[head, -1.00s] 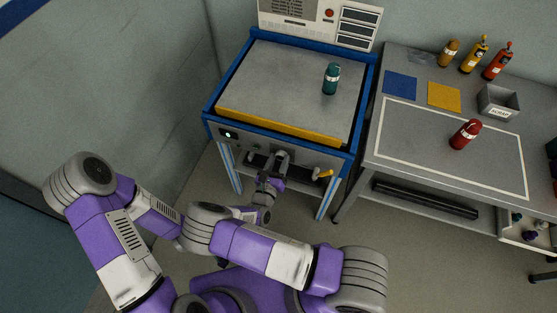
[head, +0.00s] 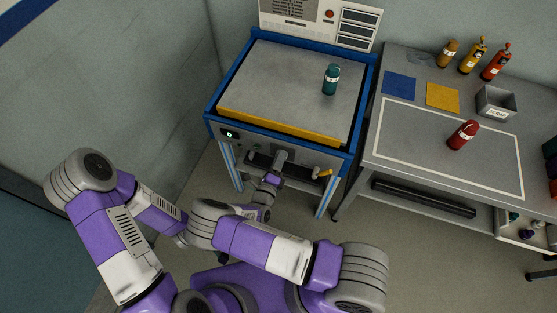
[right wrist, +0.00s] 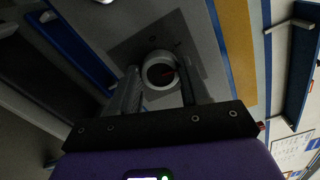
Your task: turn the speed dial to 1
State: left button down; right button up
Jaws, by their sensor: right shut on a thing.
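The speed dial (right wrist: 160,72) shows in the right wrist view as a round grey knob with a dark face and a red pointer mark, on a dark plate of the front panel. My right gripper (right wrist: 160,88) has one finger on each side of it and is shut on it. In the head view my right gripper (head: 281,157) is at the front panel (head: 310,157) under the blue-framed machine, and hides the dial. Numbers around the dial are not readable. My left gripper is not in view.
A yellow-orange handle (head: 322,173) sticks out right of my right gripper. A green-lit switch (head: 229,134) is at the panel's left. A side table (head: 400,155) with a red bottle (head: 463,135) stands to the right.

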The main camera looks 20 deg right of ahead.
jog(key=n, duration=0.6)
jog(key=shift+f, duration=0.1)
jog(key=shift+n, duration=0.3)
dwell(0.3)
jog(key=o, duration=1.1)
jog(key=shift+c, duration=0.2)
